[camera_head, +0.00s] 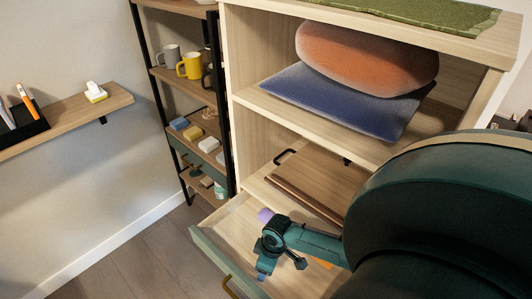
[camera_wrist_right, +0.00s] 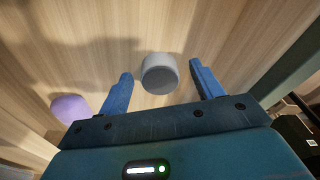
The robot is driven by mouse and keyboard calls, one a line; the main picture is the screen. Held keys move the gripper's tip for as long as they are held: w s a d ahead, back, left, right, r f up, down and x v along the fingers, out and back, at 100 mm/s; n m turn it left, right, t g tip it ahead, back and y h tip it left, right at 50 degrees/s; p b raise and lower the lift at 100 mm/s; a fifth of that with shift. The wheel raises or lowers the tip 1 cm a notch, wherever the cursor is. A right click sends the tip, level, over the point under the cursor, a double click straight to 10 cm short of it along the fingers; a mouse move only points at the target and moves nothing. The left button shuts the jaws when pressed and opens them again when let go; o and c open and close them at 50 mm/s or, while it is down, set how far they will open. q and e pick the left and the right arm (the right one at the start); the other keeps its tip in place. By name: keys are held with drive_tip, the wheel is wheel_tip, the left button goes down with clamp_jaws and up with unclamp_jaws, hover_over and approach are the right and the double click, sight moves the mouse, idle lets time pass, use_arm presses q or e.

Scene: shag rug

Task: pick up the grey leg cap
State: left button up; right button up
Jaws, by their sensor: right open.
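The grey leg cap (camera_wrist_right: 159,74) is a short, pale grey round piece on the light wooden drawer floor (camera_wrist_right: 60,30) in the right wrist view. My right gripper (camera_wrist_right: 161,71) is open, with one blue finger on each side of the cap and visible gaps to both. Whether the fingertips are down at the cap's height I cannot tell. In the head view my right arm reaches into the open drawer (camera_head: 238,271), and the cap cannot be made out there. My left gripper is not in view.
A purple object (camera_wrist_right: 71,108) lies left of the gripper and also shows in the head view (camera_head: 265,215). An orange piece (camera_head: 322,262) lies in the drawer. A wooden panel with a dark handle (camera_head: 310,180) is behind. The cabinet shelf above holds cushions (camera_head: 365,60).

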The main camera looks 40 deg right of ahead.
drive_tip(key=c, duration=1)
drive_tip(key=shift+c, duration=0.2)
